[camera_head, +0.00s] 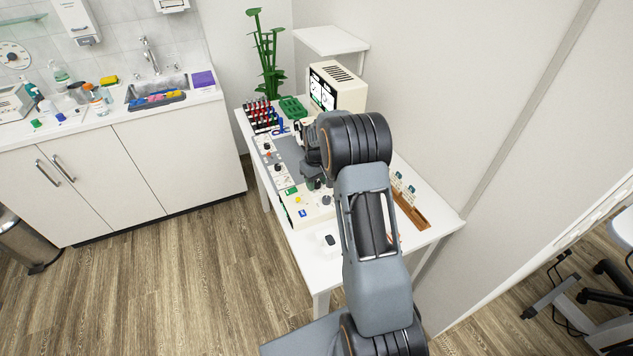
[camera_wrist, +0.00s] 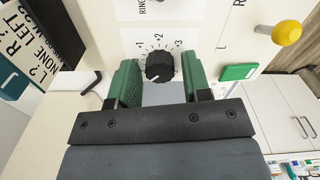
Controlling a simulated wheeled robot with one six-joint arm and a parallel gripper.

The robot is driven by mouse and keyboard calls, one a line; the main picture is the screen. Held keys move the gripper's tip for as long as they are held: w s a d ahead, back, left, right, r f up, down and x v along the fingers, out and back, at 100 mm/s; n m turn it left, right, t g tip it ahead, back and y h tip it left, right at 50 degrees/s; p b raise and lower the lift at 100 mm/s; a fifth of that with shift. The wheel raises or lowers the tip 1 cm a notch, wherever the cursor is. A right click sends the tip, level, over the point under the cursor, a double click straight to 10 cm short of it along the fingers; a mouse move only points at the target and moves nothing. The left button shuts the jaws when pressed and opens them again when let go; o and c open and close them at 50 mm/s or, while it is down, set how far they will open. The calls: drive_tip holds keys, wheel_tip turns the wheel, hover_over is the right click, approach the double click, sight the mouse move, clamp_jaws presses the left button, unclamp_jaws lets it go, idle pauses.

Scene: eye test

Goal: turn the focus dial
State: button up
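A black ridged dial (camera_wrist: 159,66) sits on a white panel in the wrist view, with a scale marked +1, +2 and +3 around its far side. A pale pointer mark shows on its lower left. No word naming it as focus is readable. My gripper (camera_wrist: 160,82) is open, its two green fingers on either side of the dial in the picture. Narrow gaps show between the fingers and the dial. I cannot tell how far the fingertips reach along it. In the head view my arm hides the gripper's fingertips and part of the panel.
A yellow knob (camera_wrist: 287,32) and a green block (camera_wrist: 238,72) are right of the dial. A letter chart (camera_wrist: 35,45) is at left. In the head view, a cream monitor (camera_head: 338,88) and a rack of red and black items (camera_head: 262,115) stand behind on the white table (camera_head: 425,236).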

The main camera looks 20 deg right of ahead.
sight(317, 183)
drive_tip(key=shift+o, duration=0.9)
wheel_tip(317, 183, up, 14)
drive_tip(key=shift+b, duration=0.4)
drive_tip(key=shift+f, duration=0.1)
drive_tip(key=s+a+r+t, duration=0.1)
drive_tip(key=s+a, duration=0.3)
drive_tip(key=s, duration=0.4)
drive_tip(key=s+a+r+m+t, duration=0.1)
drive_tip(key=s+a, duration=0.2)
drive_tip(key=s, duration=0.6)
drive_tip(key=s+a+r+m+t, duration=0.1)
drive_tip(key=s+a, duration=0.3)
drive_tip(key=s, duration=0.4)
drive_tip(key=shift+s+a+r+t, duration=0.2)
drive_tip(key=shift+s+a+t, duration=0.1)
drive_tip(key=shift+t, duration=0.1)
